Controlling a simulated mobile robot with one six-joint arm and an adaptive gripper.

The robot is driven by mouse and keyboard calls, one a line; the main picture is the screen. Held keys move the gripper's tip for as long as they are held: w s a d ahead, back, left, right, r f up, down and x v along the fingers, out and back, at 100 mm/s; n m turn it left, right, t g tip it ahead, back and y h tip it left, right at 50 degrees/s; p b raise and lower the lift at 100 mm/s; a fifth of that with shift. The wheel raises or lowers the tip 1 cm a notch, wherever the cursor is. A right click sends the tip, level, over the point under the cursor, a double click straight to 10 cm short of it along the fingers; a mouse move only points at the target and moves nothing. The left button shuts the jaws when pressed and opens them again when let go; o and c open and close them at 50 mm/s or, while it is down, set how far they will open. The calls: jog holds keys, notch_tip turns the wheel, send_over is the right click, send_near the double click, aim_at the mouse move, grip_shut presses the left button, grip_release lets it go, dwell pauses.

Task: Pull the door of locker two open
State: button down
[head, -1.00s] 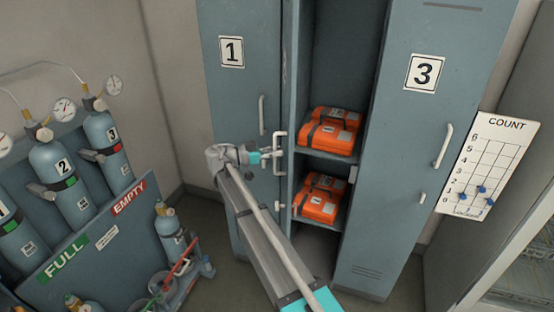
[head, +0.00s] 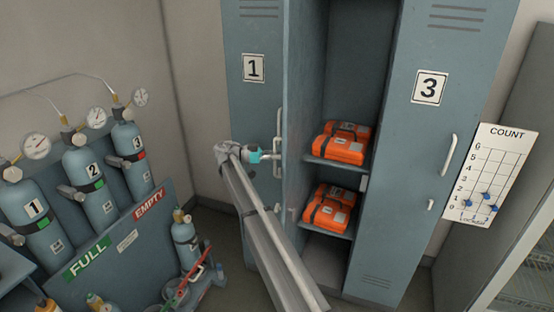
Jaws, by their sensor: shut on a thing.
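The door of locker two (head: 303,110) stands open in the middle of the head view, swung out toward me and seen at a steep angle, with its inner face showing. Its light bar handle (head: 278,170) is on the outer side, to the left of the door's edge. My gripper (head: 267,155) is shut on this handle, coming from the left and front. The fingertips are small here and partly hidden. Inside locker two, orange cases sit on an upper shelf (head: 316,162) and a lower shelf (head: 345,234).
Locker one (head: 250,110) is left and locker three (head: 415,150) right, both shut. A cylinder rack (head: 120,245) with several gas cylinders stands at the left. A count board (head: 487,170) hangs at the right. Some floor shows between rack and lockers.

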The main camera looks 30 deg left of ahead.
dwell(0.3)
jog(key=c, duration=0.6)
grip_release()
jog(key=shift+c, duration=0.2)
jog(key=shift+r, duration=0.1)
jog(key=c, duration=0.4)
jog(key=shift+r+p, duration=0.4)
jog(key=shift+p, duration=0.15)
grip_shut()
notch_tip(320, 180, up, 6)
jog(key=p, duration=0.6)
jog(key=shift+w+a+r, duration=0.1)
jog(key=shift+r, duration=0.15)
jog(key=shift+r+p, duration=0.4)
jog(key=shift+p, duration=0.25)
jog(key=shift+r, duration=0.25)
